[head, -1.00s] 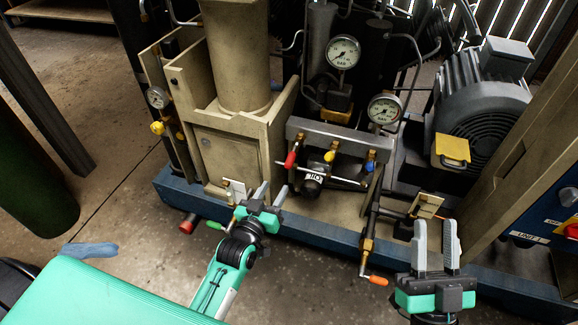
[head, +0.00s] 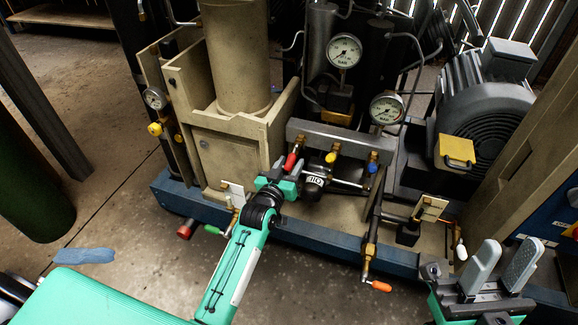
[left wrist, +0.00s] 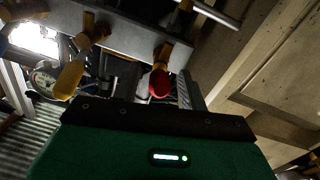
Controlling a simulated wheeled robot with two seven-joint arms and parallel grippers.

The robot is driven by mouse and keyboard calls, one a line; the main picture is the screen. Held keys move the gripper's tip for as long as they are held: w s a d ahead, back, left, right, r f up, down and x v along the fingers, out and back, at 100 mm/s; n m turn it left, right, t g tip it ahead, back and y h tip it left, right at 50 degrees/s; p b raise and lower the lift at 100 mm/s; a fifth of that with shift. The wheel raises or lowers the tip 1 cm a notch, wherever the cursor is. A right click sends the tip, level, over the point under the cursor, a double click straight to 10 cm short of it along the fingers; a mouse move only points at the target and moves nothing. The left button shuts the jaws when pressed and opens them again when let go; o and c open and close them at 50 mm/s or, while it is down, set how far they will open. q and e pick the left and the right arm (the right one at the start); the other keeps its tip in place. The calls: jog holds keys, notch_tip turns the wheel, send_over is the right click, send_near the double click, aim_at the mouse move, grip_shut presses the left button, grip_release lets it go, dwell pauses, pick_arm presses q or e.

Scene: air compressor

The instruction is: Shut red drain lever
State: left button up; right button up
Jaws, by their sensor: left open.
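The red lever (head: 290,162) hangs from the left end of the grey manifold bar (head: 340,138), beside a yellow lever (head: 330,157) and a blue one (head: 372,167). My left gripper (head: 281,171) is open at the red lever, its fingers partly hidden in the head view. In the left wrist view the red lever (left wrist: 160,82) points toward the gripper, just left of a grey ridged finger (left wrist: 187,92). I cannot tell whether they touch. My right gripper (head: 503,265) is open and empty at the lower right.
Pressure gauges (head: 344,51) and thin pipes stand above the manifold. A pipe with an orange handle (head: 381,286) juts out at the front. The blue base rail (head: 320,242) runs along the front. A motor (head: 485,95) is at right.

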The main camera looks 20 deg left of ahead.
pick_arm(q)
grip_shut()
